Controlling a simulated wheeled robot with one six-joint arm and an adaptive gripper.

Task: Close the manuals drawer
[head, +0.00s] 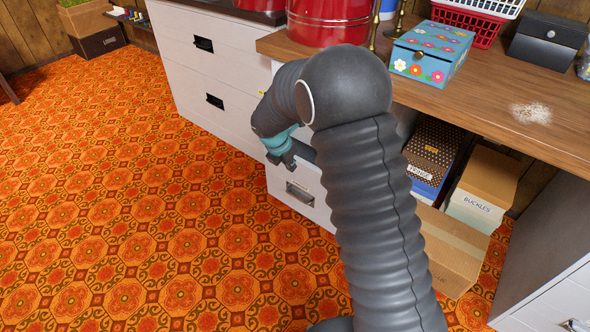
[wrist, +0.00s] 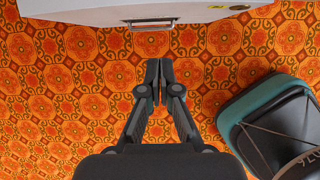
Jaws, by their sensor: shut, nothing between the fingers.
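A white drawer front (head: 283,187) with a metal pull handle (head: 300,193) stands low under the wooden counter. It appears to be pulled out, but my arm hides much of it, and I cannot read a label that names it the manuals drawer. In the wrist view a white front (wrist: 90,12) with a metal handle (wrist: 152,23) and a small yellow label (wrist: 240,7) lies beyond the fingertips. My gripper (head: 288,161) is shut and empty beside the drawer front. In the wrist view its fingers (wrist: 153,75) are together, apart from the handle.
White drawers (head: 205,75) with black handles stand to the left. A wooden counter (head: 490,105) carries a red tin (head: 328,20) and a flowered blue box (head: 430,52). Boxes (head: 480,190) stand beneath it. The orange patterned floor (head: 120,200) to the left is clear.

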